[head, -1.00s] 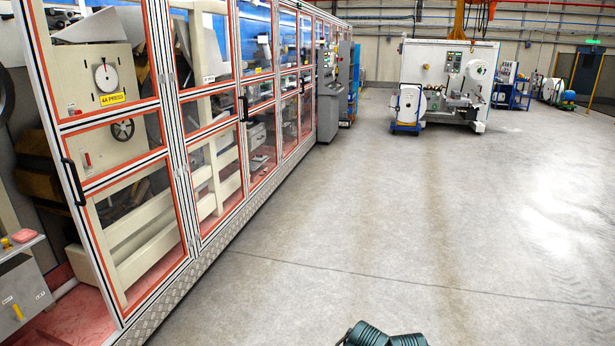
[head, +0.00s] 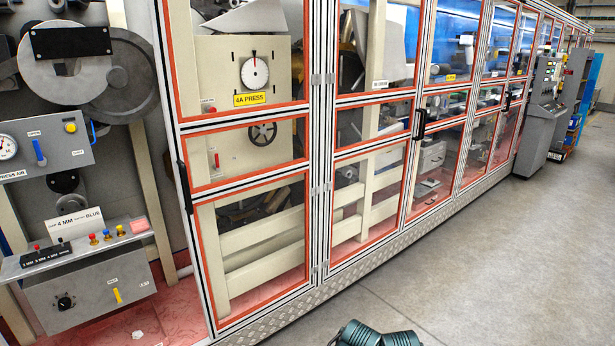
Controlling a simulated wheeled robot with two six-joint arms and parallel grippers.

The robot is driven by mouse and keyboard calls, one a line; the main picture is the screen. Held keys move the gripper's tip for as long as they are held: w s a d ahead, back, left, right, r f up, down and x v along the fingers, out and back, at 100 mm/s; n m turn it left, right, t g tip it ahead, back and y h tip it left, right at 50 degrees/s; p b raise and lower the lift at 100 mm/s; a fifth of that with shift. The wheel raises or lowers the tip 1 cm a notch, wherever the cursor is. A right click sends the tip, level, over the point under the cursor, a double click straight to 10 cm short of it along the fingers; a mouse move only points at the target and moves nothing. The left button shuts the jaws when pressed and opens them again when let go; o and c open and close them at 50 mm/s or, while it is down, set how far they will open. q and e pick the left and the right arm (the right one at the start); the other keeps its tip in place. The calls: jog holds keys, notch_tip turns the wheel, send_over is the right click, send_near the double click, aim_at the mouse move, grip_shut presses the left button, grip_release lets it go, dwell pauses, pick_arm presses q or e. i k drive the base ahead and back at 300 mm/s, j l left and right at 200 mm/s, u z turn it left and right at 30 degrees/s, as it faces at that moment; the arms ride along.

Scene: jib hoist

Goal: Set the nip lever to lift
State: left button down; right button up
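I cannot tell for sure which handle is the nip lever, as the small labels are not readable. A yellow lever (head: 117,295) stands roughly upright on the front of a grey box (head: 95,292) at the lower left. A blue lever (head: 39,152) is on the grey panel above it, beside a round gauge (head: 7,147). A red-handled lever (head: 216,160) shows behind the guard door, under the "4A PRESS" plate (head: 250,99).
A sloping desk (head: 75,248) with coloured buttons and a "4 MM BLUE" card (head: 75,223) sits above the grey box. The orange-edged guard door (head: 255,245) is closed to its right. Free concrete floor (head: 480,270) lies at the right.

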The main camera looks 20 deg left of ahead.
aim_at(120, 302)
jog(key=i+j+u, duration=0.15)
jog(key=i+u, duration=0.3)
jog(key=i+j+u, duration=0.1)
jog(key=i+u, duration=0.15)
jog(key=u, duration=0.15)
jog(key=i+l+u, duration=0.1)
jog(key=i+u, duration=0.35)
jog(key=i+j, duration=0.25)
jog(key=i, duration=0.2)
jog(key=i+j+u, duration=0.1)
jog(key=i+j, duration=0.15)
jog(key=i, duration=0.15)
